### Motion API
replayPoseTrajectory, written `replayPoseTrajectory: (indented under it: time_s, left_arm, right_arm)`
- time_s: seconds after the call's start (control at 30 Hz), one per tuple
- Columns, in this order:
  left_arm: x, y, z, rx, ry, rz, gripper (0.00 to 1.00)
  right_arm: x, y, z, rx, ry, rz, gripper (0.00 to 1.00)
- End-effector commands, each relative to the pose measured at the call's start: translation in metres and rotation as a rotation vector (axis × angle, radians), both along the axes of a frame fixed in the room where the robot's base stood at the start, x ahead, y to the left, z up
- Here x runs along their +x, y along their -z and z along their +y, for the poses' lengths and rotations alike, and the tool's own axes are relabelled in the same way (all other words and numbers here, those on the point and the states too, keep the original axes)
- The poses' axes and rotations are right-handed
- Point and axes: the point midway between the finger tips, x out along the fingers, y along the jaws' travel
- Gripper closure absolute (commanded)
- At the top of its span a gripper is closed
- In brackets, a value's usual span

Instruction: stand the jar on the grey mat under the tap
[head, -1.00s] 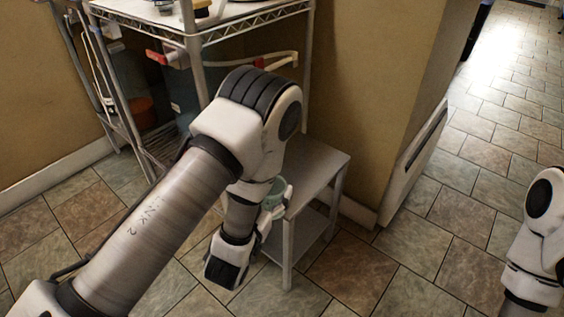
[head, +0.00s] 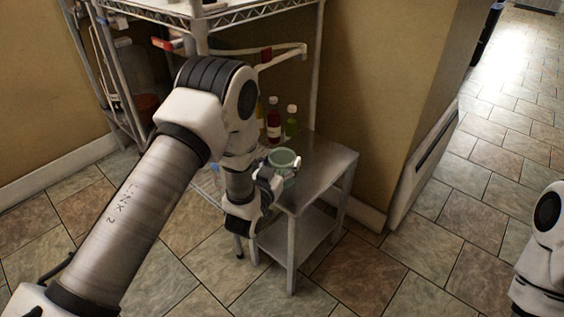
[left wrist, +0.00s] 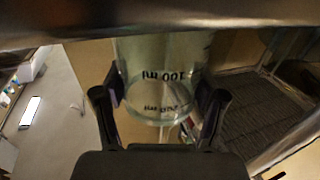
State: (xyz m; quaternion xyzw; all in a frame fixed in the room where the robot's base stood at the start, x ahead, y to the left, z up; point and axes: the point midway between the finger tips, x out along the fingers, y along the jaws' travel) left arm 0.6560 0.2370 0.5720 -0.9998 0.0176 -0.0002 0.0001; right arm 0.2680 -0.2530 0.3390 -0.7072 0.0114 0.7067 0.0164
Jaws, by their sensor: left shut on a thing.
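The jar (head: 284,158) is clear, greenish glass. It is held in my left gripper (head: 268,184) at the left edge of the small steel table, looking upright in the head view. In the left wrist view the jar (left wrist: 160,72) sits between the two black fingers of my left gripper (left wrist: 160,102), with dark lettering on its wall that reads upside down. A red tap-like part (head: 167,44) shows on the rack behind my arm. I cannot make out the grey mat. My right gripper is out of frame; only part of my right arm shows.
The small steel table (head: 322,160) has a lower shelf. Several bottles, including a dark red one (head: 273,122) and a green one (head: 291,124), stand at its back. The wire rack (head: 235,16) stands behind my left arm. Tiled floor is clear to the right.

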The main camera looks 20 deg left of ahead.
Motion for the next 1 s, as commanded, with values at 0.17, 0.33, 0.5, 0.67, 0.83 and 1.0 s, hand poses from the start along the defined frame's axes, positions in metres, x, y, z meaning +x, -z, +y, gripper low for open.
replayPoseTrajectory:
  time_s: [0.17,0.33,0.5,0.67,0.83,1.0]
  left_arm:
    - [0.0,0.002,0.0,0.0,0.0,0.0,0.05]
    - [0.0,0.002,0.0,0.0,0.0,0.0,0.05]
    - [0.0,-0.001,0.0,0.0,0.0,-0.001,0.05]
    - [-0.02,-0.002,0.001,0.0,0.0,0.003,0.05]
    - [-0.064,-0.003,0.002,0.0,0.0,0.006,0.05]
    - [-0.103,0.006,0.004,0.0,-0.001,0.003,0.05]
  right_arm:
    - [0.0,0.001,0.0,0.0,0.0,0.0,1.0]
    - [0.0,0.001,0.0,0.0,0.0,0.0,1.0]
    - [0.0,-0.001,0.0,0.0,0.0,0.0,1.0]
    - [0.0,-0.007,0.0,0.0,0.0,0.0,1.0]
    - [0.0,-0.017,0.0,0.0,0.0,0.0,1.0]
    - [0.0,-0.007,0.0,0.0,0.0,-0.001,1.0]
